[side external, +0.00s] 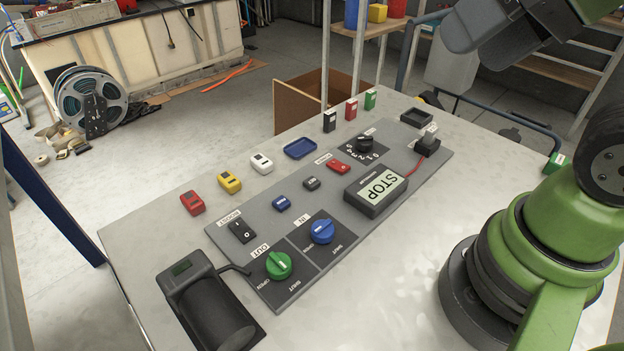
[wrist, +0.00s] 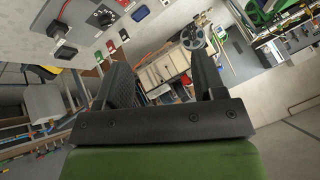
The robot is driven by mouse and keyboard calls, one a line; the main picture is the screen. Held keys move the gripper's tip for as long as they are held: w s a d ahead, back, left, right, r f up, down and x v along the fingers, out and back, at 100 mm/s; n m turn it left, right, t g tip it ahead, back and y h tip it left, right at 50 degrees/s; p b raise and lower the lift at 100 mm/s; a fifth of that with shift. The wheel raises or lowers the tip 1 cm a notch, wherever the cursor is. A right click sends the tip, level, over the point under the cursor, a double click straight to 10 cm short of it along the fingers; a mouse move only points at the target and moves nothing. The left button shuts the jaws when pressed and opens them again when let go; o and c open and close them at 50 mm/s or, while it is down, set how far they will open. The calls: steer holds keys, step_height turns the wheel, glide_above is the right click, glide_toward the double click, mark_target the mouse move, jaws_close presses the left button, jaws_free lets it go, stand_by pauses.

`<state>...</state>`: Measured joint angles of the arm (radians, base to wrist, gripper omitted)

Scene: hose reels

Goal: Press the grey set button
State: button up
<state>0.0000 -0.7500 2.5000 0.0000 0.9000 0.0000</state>
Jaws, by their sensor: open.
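The grey button (side external: 311,183) is a small dark block on the grey control panel (side external: 230,268) in the side external view. It sits between a blue button (side external: 281,203) and a red button (side external: 338,166); its lettering is too small to read surely. My gripper (wrist: 163,72) shows in the wrist view with its two dark fingers apart and nothing between them. In the side external view, the dark end of my arm is partly cut off at the top right, high above and away from the panel. I cannot make out the grey button in the wrist view.
A black device (side external: 205,305) stands at the front left. Small blocks and a blue tray (side external: 300,148) line the back.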

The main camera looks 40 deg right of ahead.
jaws_close()
stand_by(1.5)
